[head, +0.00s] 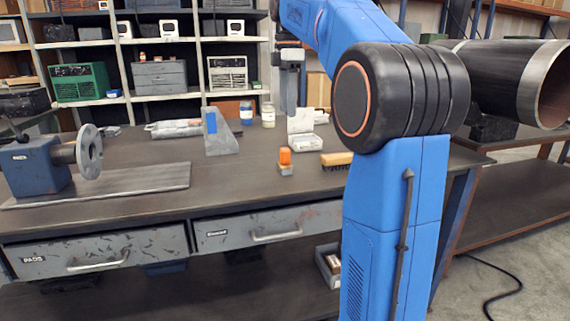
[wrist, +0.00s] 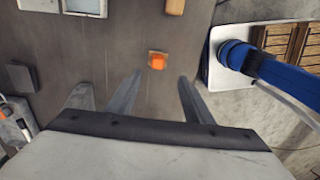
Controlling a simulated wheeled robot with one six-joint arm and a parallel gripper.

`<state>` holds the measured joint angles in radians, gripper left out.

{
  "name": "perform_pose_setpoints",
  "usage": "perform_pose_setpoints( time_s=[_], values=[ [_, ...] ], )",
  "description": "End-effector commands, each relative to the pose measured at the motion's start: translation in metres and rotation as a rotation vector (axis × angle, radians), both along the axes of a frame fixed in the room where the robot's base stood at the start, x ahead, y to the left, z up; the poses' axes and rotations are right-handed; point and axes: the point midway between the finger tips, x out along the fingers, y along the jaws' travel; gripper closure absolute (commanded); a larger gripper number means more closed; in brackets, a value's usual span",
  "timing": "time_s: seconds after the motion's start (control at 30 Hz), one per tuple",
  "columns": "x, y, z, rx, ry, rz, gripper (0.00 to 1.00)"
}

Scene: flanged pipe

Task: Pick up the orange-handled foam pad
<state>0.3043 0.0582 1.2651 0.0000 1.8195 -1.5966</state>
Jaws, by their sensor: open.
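Nothing hides the pad.
A wooden-handled brush (head: 337,159) lies close to the right of the pad. A blue flanged fixture (head: 35,167) is far left. The bench front before the pad is clear.

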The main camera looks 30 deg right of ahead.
Motion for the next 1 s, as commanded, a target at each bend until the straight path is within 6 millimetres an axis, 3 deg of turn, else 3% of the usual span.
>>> perform_pose_setpoints(
  time_s=[0.4,0.77,1.0],
  values=[
    [-0.001,0.001,-0.073,0.0,0.0,-0.001,0.53],
    [0.001,0.002,-0.1,0.0,0.0,-0.001,0.53],
    [0.006,0.006,-0.132,0.0,0.0,-0.001,0.53]
  ],
)
